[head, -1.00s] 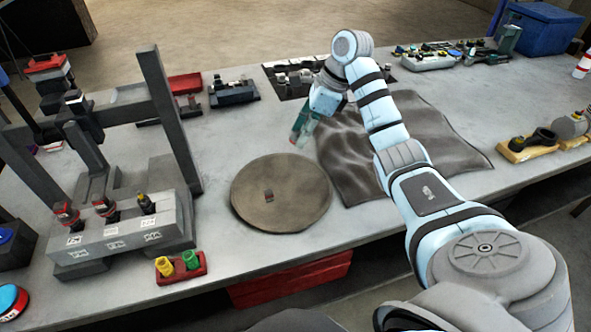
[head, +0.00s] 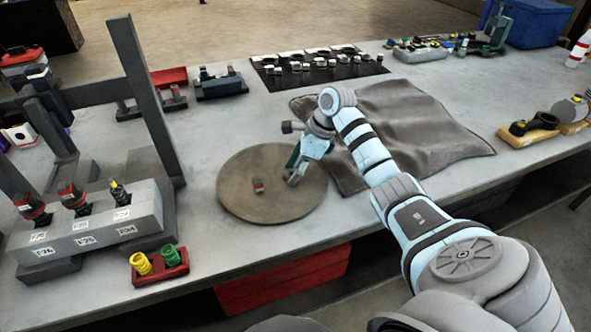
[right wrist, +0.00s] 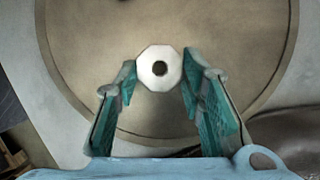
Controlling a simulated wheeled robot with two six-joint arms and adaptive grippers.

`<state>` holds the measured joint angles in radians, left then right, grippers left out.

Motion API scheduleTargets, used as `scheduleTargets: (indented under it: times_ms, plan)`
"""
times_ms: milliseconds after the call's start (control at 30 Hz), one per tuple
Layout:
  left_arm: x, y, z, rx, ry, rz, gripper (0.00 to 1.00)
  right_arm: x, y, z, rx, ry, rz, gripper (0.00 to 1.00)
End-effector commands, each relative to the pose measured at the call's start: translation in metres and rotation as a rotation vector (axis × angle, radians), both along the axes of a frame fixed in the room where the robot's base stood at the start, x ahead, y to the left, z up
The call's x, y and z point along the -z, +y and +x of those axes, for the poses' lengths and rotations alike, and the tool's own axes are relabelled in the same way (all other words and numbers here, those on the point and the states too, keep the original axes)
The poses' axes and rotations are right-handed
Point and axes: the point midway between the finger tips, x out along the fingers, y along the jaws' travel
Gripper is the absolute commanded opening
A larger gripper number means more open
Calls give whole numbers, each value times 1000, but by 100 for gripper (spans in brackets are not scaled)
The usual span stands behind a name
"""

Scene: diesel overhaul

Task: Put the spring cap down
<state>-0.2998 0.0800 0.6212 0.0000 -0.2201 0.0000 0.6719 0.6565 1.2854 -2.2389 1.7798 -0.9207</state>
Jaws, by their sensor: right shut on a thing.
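The spring cap is a pale eight-sided piece with a dark central hole, seen in the right wrist view (right wrist: 160,68). My right gripper (head: 293,177) is shut on it, with a green-padded finger on each side in the right wrist view. The gripper points down over the right part of a round brown disc (head: 240,199), which also fills much of the right wrist view (right wrist: 215,35). I cannot tell whether the cap touches the disc. In the head view the cap is too small to make out. My left gripper is not in view.
A small red and grey part (head: 258,186) lies on the disc, left of my gripper. A dark cloth (head: 420,130) lies to the right. A labelled grey block (head: 90,231) and a red tray (head: 160,268) with yellow and green springs stand left. The disc's front is clear.

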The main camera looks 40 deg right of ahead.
Motion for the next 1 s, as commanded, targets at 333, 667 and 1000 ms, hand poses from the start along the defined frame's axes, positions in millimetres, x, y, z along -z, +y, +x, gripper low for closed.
scheduleTargets:
  times_ms: [333,667,1000]
  plan:
    - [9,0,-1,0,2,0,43,11,0,0,0,1,1,8]
    - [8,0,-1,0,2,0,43,11,0,0,0,2,1,56]
    - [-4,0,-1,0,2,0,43,-18,-5,-4,2,-2,-2,56]
